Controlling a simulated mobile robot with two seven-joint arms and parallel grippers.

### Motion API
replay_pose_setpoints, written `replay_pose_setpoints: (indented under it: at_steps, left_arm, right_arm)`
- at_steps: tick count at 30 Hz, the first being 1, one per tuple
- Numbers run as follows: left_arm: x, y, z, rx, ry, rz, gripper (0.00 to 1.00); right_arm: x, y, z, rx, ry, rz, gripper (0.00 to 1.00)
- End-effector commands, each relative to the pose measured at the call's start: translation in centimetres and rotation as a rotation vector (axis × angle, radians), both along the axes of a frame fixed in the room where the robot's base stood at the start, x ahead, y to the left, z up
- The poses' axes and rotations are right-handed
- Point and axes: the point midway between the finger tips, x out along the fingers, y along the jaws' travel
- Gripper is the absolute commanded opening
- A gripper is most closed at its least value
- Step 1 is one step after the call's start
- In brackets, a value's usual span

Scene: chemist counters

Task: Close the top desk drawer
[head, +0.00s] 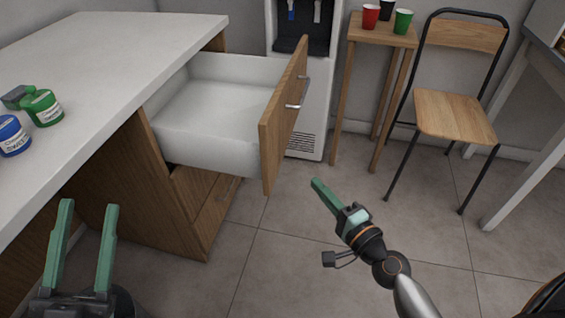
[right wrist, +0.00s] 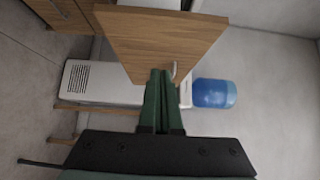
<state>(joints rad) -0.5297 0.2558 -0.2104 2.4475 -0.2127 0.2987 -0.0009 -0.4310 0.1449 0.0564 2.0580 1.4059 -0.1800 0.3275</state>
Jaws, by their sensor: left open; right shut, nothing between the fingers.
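The top desk drawer (head: 222,112) is pulled far out of the white-topped desk (head: 110,45). Its inside is white and looks empty. Its wooden front (head: 284,122) carries metal handles on its outer face. My right gripper (head: 318,184) is shut and empty, to the right of the drawer front in the head view. In the right wrist view its green fingers (right wrist: 161,75) point at the wooden front (right wrist: 160,40) and overlap its edge near a handle; I cannot tell whether they touch. My left gripper (head: 88,208) is open and empty at the lower left, beside the desk.
Green (head: 43,107) and blue (head: 12,136) containers sit on the desktop. A water dispenser (head: 310,110) stands behind the drawer. A small wooden table (head: 385,35) with cups and a chair (head: 455,115) stand at the back right. The tiled floor (head: 270,265) between is clear.

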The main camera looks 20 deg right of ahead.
Motion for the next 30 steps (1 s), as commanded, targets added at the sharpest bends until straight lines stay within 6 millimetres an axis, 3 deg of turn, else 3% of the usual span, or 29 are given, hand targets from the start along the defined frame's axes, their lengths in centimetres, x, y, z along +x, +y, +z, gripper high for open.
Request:
replay_pose_setpoints:
  at_steps: [9, 16, 18, 24, 30]
  left_arm:
    - [2.9, 0.7, -6.2, -0.003, 0.294, 0.051, 0.50]
    - [3.5, 0.9, -9.3, -0.003, 0.422, 0.070, 0.50]
    - [3.6, 1.0, -10.3, -0.002, 0.466, 0.076, 0.50]
    - [3.7, 1.1, -11.7, -0.002, 0.519, 0.083, 0.50]
    - [3.7, 1.1, -12.0, -0.002, 0.530, 0.085, 0.50]
  right_arm:
    - [4.7, 1.0, 0.3, 0.001, -0.002, 0.001, 0.00]
    - [8.6, 1.8, 0.2, -0.001, -0.001, 0.002, 0.00]
    - [9.1, 3.0, 0.2, 0.004, 0.001, 0.003, 0.00]
    - [10.2, 4.7, 0.0, 0.000, 0.002, 0.002, 0.00]
    - [10.4, 5.1, 0.0, -0.002, 0.001, 0.003, 0.00]
